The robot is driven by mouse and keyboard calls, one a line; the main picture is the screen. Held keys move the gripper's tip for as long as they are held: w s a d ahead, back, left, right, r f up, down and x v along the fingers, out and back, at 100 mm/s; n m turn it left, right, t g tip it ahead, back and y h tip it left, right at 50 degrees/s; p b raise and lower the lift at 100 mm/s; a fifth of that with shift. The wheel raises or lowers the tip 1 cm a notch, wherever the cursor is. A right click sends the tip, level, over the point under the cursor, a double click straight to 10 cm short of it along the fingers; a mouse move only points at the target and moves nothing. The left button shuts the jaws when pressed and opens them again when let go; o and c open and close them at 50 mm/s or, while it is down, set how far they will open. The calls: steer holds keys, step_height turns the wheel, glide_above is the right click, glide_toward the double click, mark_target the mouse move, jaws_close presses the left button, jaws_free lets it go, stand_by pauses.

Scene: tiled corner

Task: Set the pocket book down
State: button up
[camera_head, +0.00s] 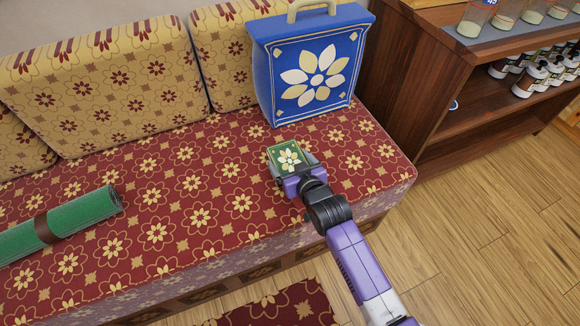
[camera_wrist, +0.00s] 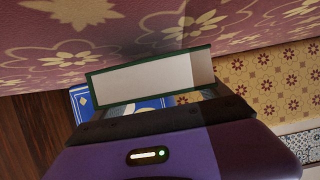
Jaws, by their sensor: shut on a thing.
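The pocket book (camera_head: 287,154) is small and green with a cream flower on its cover. My gripper (camera_head: 292,166) is shut on it, over the red patterned seat of the sofa (camera_head: 215,185), in front of the blue bag. In the wrist view the book (camera_wrist: 145,76) shows its pale page edge framed by a green cover, close to the seat cloth. I cannot tell whether it touches the seat. In the wrist view the fingertips are mostly hidden behind the gripper's purple and black body.
A blue flowered bag (camera_head: 318,75) stands upright behind the book. A rolled green mat (camera_head: 80,217) with a brown band lies at the left. Yellow cushions (camera_head: 105,85) line the back. A wooden shelf (camera_head: 410,95) with jars stands right. The middle of the seat is clear.

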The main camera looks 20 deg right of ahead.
mark_target(290, 169)
steer(key=shift+f, duration=0.9)
steer(key=shift+s+f+b, duration=0.1)
steer(key=shift+f+b, duration=0.45)
steer(key=shift+f, duration=0.15)
steer(key=o, duration=1.5)
steer(key=shift+f, duration=0.1)
steer(key=shift+r+p, duration=0.45)
steer(key=shift+r, duration=0.15)
steer(key=p+v, duration=0.3)
steer(key=v, duration=0.9)
steer(key=shift+r, duration=0.2)
